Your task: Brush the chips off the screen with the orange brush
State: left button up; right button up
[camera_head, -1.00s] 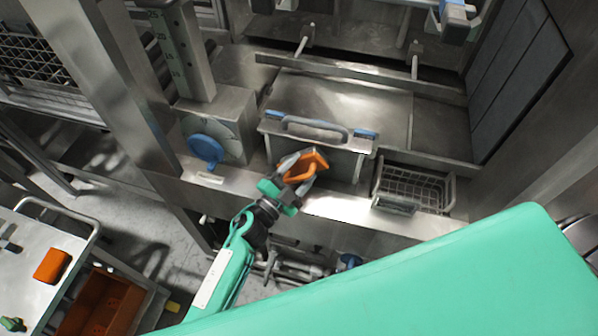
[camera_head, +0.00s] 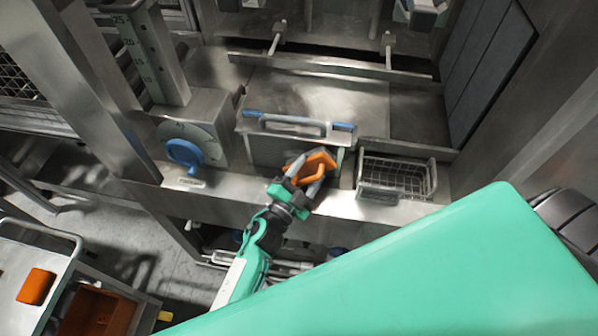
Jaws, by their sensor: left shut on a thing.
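The orange brush (camera_head: 318,163) is in my left gripper (camera_head: 316,170). The gripper is shut on it and holds it in front of the right part of a grey metal panel with a handle and blue ends (camera_head: 268,150). I cannot tell whether the brush touches the panel. I cannot tell for certain which surface is the screen; a flat grey metal plate (camera_head: 315,95) lies behind the handle. No chips can be made out at this size. My right gripper is not in view.
A wire basket (camera_head: 397,178) hangs just right of the brush. A blue round knob (camera_head: 184,153) sits on a metal box at the left. A trolley (camera_head: 20,260) with an orange block (camera_head: 36,286) and an orange bin (camera_head: 98,312) stands at lower left. A ledge (camera_head: 240,185) runs along the front.

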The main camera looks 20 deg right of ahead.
pick_arm(q)
jog(key=shift+s+d+r, duration=0.1)
jog(key=shift+s+d, duration=0.15)
jog(key=shift+d, duration=0.3)
jog(key=shift+w+a+p, duration=0.2)
jog(key=shift+w+a, duration=0.25)
jog(key=shift+a, duration=0.25)
jog(key=shift+w+a+p, duration=0.15)
jog(key=shift+w+a, duration=0.3)
jog(key=shift+a, duration=0.2)
jog(key=shift+w+a, duration=0.4)
jog(key=shift+a, duration=0.2)
jog(key=shift+w+a+p, duration=0.15)
jog(key=shift+w+a, duration=0.35)
jog(key=shift+a, duration=0.25)
jog(key=shift+w+a+p, duration=0.15)
jog(key=shift+w+a, duration=0.35)
jog(key=shift+a, duration=0.2)
jog(key=shift+s+a+p, duration=0.5)
jog(key=shift+s+a, duration=0.1)
jog(key=shift+s, duration=0.2)
jog(key=shift+s+a+p, duration=0.2)
jog(key=shift+s+a, duration=0.15)
jog(key=shift+s, duration=0.25)
jog(key=shift+s+a+p, duration=0.15)
jog(key=shift+s+a, duration=0.15)
jog(key=shift+s, duration=0.3)
jog(key=shift+s+a, duration=0.3)
jog(key=shift+s, duration=0.1)
